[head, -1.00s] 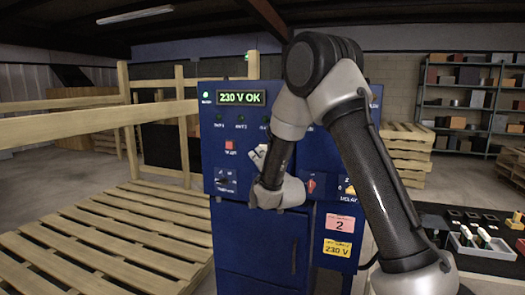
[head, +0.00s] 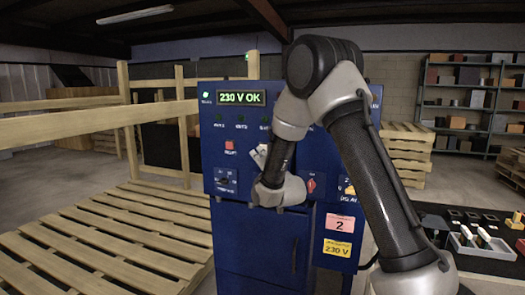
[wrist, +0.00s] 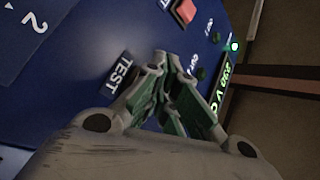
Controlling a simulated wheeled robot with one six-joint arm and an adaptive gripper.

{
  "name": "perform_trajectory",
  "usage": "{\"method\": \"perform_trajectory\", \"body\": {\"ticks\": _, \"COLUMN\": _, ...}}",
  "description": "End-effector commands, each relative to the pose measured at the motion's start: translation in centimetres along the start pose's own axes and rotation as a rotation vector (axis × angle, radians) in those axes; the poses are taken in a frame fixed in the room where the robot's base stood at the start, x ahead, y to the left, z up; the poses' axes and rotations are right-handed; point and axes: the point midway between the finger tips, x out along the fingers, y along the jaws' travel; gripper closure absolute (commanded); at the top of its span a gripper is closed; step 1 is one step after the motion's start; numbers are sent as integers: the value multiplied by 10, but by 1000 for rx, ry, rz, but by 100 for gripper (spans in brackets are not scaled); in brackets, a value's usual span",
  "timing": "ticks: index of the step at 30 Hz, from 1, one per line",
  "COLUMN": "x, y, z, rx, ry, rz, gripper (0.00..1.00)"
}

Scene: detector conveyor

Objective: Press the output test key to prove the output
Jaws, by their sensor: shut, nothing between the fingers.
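The blue cabinet panel (head: 228,140) shows a lit green display (head: 241,98) reading 230 V OK. In the wrist view a white TEST label (wrist: 120,73) sits on the panel beside my gripper (wrist: 170,62). My gripper is shut and empty, its fingertips at or very close to the panel; I cannot tell whether they touch. The key beside the TEST label is not visible, and the fingers cover part of that area. In the head view my forearm and wrist hide most of my gripper and this part of the panel.
A red button (head: 229,146) and a selector switch (head: 226,180) are left of my arm. A wooden pallet deck (head: 110,240) lies left, and a dark table (head: 470,262) with a tray stands right.

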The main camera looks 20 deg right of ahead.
Motion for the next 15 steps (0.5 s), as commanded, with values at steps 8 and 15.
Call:
{"method": "perform_trajectory", "body": {"ticks": 8, "x": 2, "y": 2, "z": -2, "rx": 0, "ry": 0, "rz": 1, "gripper": 100}}
{"method": "perform_trajectory", "body": {"ticks": 15, "x": 4, "y": 3, "z": -3, "rx": 0, "ry": 0, "rz": 1, "gripper": 100}}
